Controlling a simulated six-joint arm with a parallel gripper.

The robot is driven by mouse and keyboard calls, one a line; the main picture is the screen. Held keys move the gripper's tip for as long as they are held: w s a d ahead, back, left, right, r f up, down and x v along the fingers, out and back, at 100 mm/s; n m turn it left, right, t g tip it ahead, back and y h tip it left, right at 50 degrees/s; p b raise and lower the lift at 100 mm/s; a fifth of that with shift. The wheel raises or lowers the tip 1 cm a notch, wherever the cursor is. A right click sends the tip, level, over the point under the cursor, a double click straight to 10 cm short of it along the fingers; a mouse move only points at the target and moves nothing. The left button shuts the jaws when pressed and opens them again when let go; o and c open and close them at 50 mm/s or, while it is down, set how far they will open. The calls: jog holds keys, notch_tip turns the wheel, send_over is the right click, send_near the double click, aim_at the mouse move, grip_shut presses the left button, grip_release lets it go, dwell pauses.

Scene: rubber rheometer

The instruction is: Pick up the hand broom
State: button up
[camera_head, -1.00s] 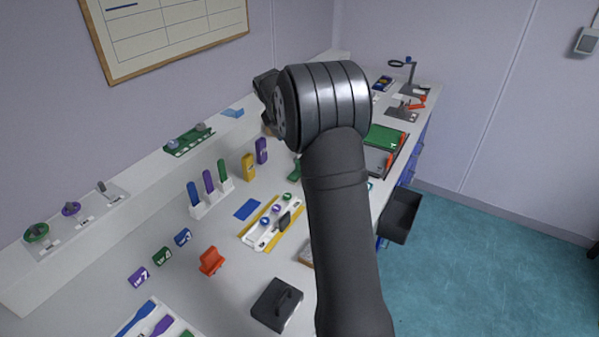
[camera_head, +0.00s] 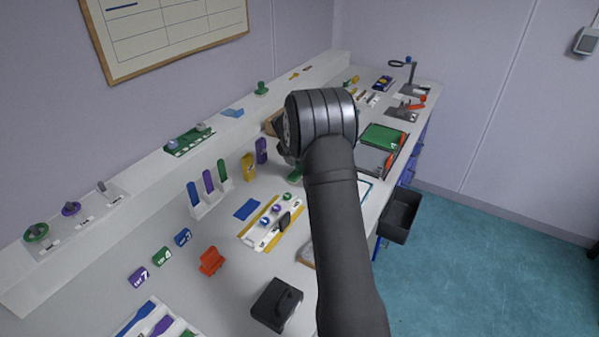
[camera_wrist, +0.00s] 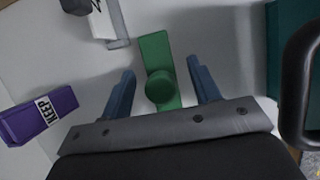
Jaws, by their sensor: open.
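I cannot pick out a hand broom for certain. In the wrist view, a green piece with a round knob (camera_wrist: 160,86) lies on the pale bench, between and beyond the two blue-grey fingers of my gripper (camera_wrist: 160,67). The fingers are apart and hold nothing. The green piece shows partly in the head view (camera_head: 295,174), just below my wrist; I cannot tell whether it is the broom. In the head view, my wrist hides most of my gripper and part of the bench behind it.
A dark loop (camera_wrist: 300,85) shows at the wrist view's right edge. A white rack (camera_head: 211,199) and yellow-edged tray (camera_head: 250,238) are nearby.

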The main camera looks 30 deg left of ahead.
jog(key=shift+w+f, duration=0.15)
jog(key=shift+f, duration=0.15)
jog(key=c, duration=1.1)
jog(key=shift+r, duration=0.1)
notch_tip(320, 180, up, 18)
